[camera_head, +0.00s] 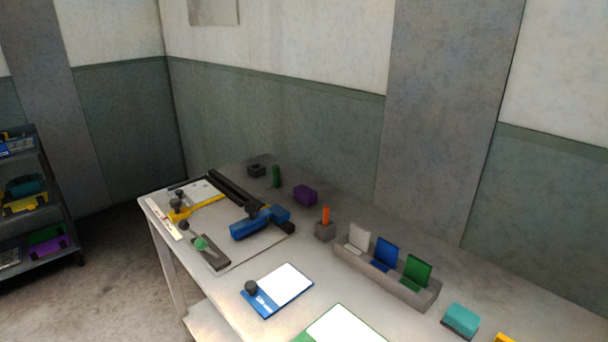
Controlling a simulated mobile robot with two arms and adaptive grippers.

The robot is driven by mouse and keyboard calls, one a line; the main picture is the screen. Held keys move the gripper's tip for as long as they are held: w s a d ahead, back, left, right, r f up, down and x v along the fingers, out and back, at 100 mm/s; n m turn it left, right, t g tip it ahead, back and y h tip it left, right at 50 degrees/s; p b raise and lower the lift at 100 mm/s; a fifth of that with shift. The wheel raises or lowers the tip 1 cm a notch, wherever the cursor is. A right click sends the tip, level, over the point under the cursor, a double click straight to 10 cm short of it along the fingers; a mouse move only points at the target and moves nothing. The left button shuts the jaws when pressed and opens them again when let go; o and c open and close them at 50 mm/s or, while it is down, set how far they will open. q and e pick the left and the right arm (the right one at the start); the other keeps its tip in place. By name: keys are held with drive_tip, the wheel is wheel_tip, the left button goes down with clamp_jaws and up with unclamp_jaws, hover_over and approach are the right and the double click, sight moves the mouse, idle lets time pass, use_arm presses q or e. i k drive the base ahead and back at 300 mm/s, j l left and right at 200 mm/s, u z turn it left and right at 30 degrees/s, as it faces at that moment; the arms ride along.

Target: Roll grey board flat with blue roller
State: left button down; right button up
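A blue block-like body (260,222) with dark parts lies at the end of a long black bar (232,190) on the table; I cannot tell for sure whether it is the blue roller. A flat grey board (250,249) lies beneath these tools, its near edge showing. A pale plate (203,190) lies left of the black bar, beside a yellow bar (196,208). I cannot tell which flat piece the task calls the grey board. Neither of my grippers shows in the head view.
The table (225,292) also holds a dark clamp with a green knob (200,243), a blue-edged white pad (278,289), a green-edged pad (345,325), a grey rack (385,278) with coloured cards, and a teal block (461,318). A shelf (35,195) stands left.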

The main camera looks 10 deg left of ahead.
sight(255, 222)
drive_tip(key=j+z, duration=0.1)
drive_tip(key=z, duration=0.2)
drive_tip(key=i+j+z, duration=0.1)
drive_tip(key=z, duration=0.2)
drive_tip(key=j+z, duration=0.25)
drive_tip(key=j, duration=0.3)
drive_tip(key=i+j+z, duration=0.1)
drive_tip(key=j+z, duration=0.2)
drive_tip(key=j, duration=0.3)
drive_tip(key=j+z, duration=0.1)
drive_tip(key=j, duration=2.05)
drive_tip(key=k+l, duration=0.15)
drive_tip(key=k, duration=0.35)
drive_tip(key=k+l, duration=0.1)
drive_tip(key=k, duration=0.35)
